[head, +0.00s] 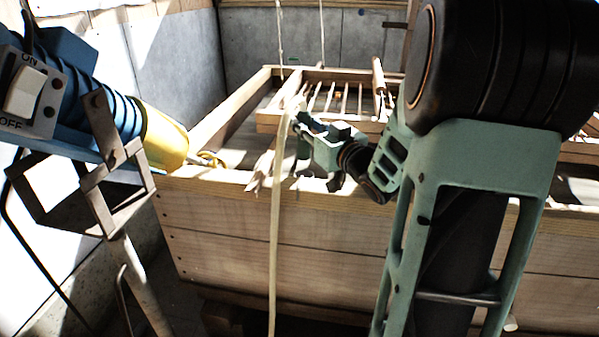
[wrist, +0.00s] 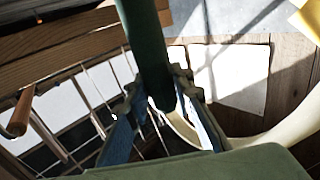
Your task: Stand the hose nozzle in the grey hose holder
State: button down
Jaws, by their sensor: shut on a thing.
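My gripper (wrist: 157,88) is shut on a dark green, tube-shaped nozzle (wrist: 148,40), which runs from the top of the wrist view down between the fingertips. A cream hose (wrist: 183,125) leaves its lower end and curves to the right. In the head view my gripper (head: 301,122) is over the near part of the wooden vat, and the pale hose (head: 275,230) hangs down over the vat's front wall. I cannot surely identify the grey hose holder; a grey-brown metal bracket (head: 97,207) on a post stands at the left.
A wooden vat (head: 250,235) fills the middle, with a slatted wooden frame (head: 270,120) in it and cords rising from it. A blue device (head: 60,95) with an ON/OFF switch and yellow end (head: 163,138) is at the left. A white sheet (wrist: 230,80) shows below my gripper.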

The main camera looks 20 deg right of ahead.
aim_at(307, 155)
notch_tip(307, 155, down, 9)
jog(key=shift+r+b, duration=0.2)
jog(key=shift+b, duration=1.05)
jog(key=shift+f, duration=0.1)
jog(key=shift+f+b, duration=0.3)
jog(key=shift+b, duration=0.05)
jog(key=c, duration=1.7)
grip_release()
jog(key=shift+r, duration=0.1)
jog(key=shift+s+r+p, duration=0.1)
jog(key=shift+r+p, duration=0.4)
jog(key=shift+p, duration=0.1)
jog(key=s, duration=0.4)
jog(key=s+d, duration=0.1)
jog(key=s, duration=0.3)
jog(key=s+p, duration=0.1)
jog(key=s, duration=0.3)
jog(key=shift+d+f, duration=0.2)
jog(key=shift+w, duration=0.1)
